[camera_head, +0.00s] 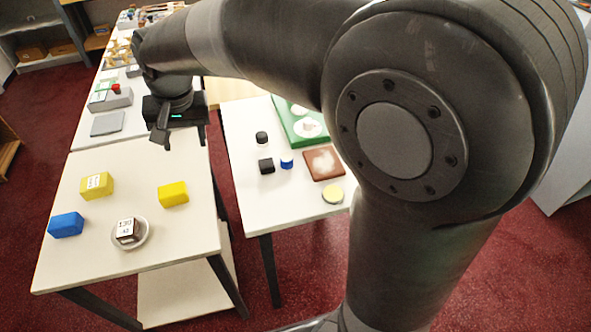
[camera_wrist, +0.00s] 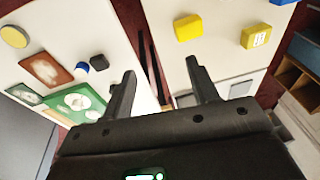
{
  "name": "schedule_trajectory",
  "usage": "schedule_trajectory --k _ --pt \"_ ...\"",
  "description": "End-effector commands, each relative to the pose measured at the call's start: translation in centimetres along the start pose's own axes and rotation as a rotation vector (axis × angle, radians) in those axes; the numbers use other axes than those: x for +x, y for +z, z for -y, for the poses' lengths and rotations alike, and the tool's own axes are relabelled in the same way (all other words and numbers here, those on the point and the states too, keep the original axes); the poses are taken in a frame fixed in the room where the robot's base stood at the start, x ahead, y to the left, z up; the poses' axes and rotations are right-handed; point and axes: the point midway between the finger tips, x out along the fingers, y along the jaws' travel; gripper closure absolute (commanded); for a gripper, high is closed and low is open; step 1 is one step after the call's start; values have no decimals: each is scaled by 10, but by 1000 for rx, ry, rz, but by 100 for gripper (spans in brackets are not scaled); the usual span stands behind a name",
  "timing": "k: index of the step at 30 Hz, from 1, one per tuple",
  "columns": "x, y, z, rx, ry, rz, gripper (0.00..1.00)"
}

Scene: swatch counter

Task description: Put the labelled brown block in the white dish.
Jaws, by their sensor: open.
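The labelled brown block (camera_head: 127,229) sits in the round white dish (camera_head: 143,242) near the front of the left table. Its white label faces up and reads roughly "130". My gripper (camera_head: 164,138) is above the back part of the same table, well apart from the dish and block. In the wrist view my gripper (camera_wrist: 158,82) shows two fingers spread apart with nothing between them. The dish and the brown block are not seen in the wrist view.
On the left table (camera_head: 78,267) are a labelled yellow block (camera_head: 97,186), a plain yellow block (camera_head: 173,194) and a blue block (camera_head: 66,225). A second table (camera_head: 240,193) to the right holds a brown tile (camera_head: 324,163), small black and blue pieces and a green board. A gap separates the tables.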

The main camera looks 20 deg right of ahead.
Motion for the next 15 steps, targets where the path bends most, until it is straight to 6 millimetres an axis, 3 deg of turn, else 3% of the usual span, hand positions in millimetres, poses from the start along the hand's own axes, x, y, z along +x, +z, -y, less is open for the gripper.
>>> schedule_trajectory --k 1,6,15 --pt "-14 6 -23 6 -6 -26 46" --pt "-45 35 -87 1 -8 -101 46" --pt "-71 108 -176 -14 36 -238 46"
